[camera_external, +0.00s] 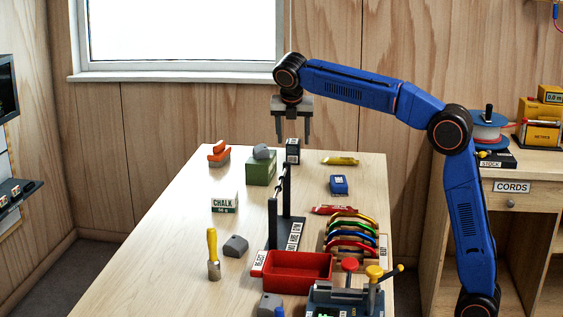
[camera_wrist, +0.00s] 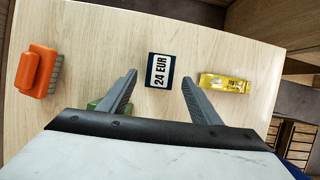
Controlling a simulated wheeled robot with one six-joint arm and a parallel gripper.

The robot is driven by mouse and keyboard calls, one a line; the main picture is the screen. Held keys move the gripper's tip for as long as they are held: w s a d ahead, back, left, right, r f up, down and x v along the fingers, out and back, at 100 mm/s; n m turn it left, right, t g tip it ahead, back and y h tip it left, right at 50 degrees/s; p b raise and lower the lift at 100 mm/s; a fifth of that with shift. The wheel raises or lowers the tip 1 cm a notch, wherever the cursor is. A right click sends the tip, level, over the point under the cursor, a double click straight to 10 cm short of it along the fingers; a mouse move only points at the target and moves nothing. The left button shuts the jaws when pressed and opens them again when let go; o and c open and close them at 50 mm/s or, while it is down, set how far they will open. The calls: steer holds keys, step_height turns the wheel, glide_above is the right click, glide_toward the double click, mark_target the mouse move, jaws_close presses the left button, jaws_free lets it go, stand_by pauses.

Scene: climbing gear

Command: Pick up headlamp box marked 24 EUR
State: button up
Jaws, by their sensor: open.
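The headlamp box (camera_wrist: 160,70) is small and dark, with a white label reading 24 EUR on its top in the wrist view. In the external view the small dark box (camera_external: 292,151) stands upright near the far end of the table. My gripper (camera_external: 292,143) is open and empty, pointing down above the box. In the wrist view my gripper's two fingers (camera_wrist: 158,78) are spread apart, with the box seen between and slightly beyond their tips. The gap in height is hard to judge, but the fingers appear not to touch the box.
An orange brush (camera_wrist: 36,72) lies left of the box, and a yellow packet (camera_wrist: 225,84) lies right. A green block (camera_external: 261,171) with a grey piece on top stands close by. A blue item (camera_external: 339,185) lies nearer. The bench (camera_wrist: 110,50) beyond the box is clear.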

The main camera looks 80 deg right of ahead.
mark_target(294, 149)
steer(key=shift+x, duration=3.25)
steer(key=c, duration=1.2)
